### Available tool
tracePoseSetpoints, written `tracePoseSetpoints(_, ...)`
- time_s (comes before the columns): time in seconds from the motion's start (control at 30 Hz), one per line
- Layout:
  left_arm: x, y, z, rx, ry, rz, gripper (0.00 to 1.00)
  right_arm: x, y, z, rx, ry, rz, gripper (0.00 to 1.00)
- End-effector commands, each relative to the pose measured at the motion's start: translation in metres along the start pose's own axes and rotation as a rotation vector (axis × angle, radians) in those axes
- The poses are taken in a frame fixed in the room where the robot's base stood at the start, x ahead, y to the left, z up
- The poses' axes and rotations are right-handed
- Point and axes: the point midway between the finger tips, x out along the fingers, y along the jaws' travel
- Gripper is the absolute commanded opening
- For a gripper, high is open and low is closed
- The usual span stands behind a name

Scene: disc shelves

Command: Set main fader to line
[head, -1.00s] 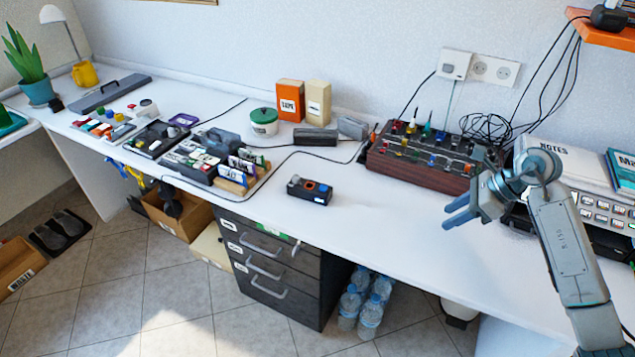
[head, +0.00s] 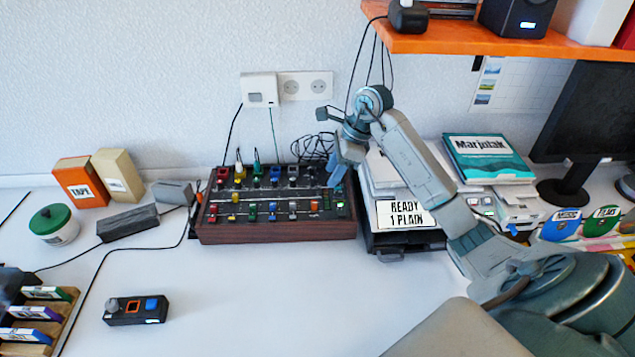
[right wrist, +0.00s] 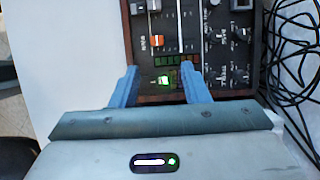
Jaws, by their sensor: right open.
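The mixer (head: 276,231) is a dark panel in a red-brown wooden case against the wall. An orange fader cap (head: 314,206) sits near its right end; it also shows in the right wrist view (right wrist: 156,40), beside small lettering too blurred to read. I cannot tell which mark is the line. My right gripper (head: 337,172) is open over the mixer's right end. In the right wrist view its blue fingers (right wrist: 157,72) stand apart, with a lit green button (right wrist: 163,80) between them and the orange cap just beyond their tips. My left gripper is out of view.
Black cables (head: 315,147) lie behind the mixer. A black unit labelled "READY 1 PLAIN" (head: 405,213) stands close to its right. An orange shelf (head: 480,44) overhangs at upper right. A small black control box (head: 136,310) lies at front left. The table in front of the mixer is clear.

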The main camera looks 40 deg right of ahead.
Motion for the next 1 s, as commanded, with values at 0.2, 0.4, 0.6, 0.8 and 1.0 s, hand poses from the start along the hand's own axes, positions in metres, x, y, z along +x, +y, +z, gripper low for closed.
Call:
tracePoseSetpoints(0.2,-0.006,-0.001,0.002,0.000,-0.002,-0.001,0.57,0.022,0.002,0.001,0.001,-0.002,0.006,0.42)
tracePoseSetpoints(0.4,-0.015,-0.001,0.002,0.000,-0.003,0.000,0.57,0.061,0.002,0.002,0.002,-0.003,0.006,0.42)
tracePoseSetpoints(0.6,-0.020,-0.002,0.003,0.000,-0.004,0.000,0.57,0.092,0.001,0.001,0.002,-0.003,0.004,0.42)
tracePoseSetpoints(0.8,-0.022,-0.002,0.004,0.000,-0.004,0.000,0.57,0.106,0.001,0.001,0.000,-0.002,0.002,0.42)
tracePoseSetpoints(1.0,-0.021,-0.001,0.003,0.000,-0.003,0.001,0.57,0.108,0.000,0.000,0.000,-0.001,0.001,0.42)
